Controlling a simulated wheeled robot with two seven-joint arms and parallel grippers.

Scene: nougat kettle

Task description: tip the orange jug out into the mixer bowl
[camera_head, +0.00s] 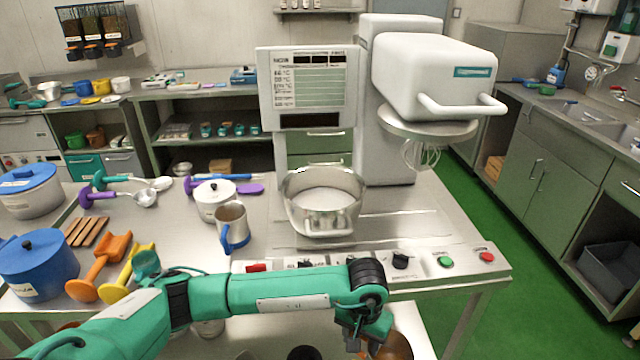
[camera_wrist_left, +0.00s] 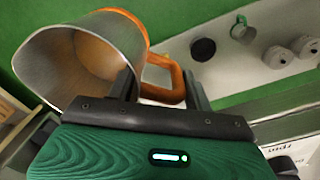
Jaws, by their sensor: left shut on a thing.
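The orange jug (camera_wrist_left: 135,22) has a grey inner wall and an orange handle, and its mouth is turned partly towards the left wrist camera. My left gripper (camera_wrist_left: 160,92) is shut on its handle. In the head view my left gripper (camera_head: 366,332) is low in front of the worktop's front edge, with a small part of the jug (camera_head: 393,348) showing beside it. I cannot tell what is inside the jug. The steel mixer bowl (camera_head: 323,222) stands on the worktop, with a pale surface inside, apart from the jug. My right gripper is out of view.
The white mixer head (camera_head: 430,75) is raised, with its whisk (camera_head: 422,153) right of the bowl. A blue-handled mug (camera_head: 232,225) and a white lidded pot (camera_head: 216,200) stand left of the bowl. A control panel (camera_head: 425,262) lines the front edge. The worktop right of the bowl is clear.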

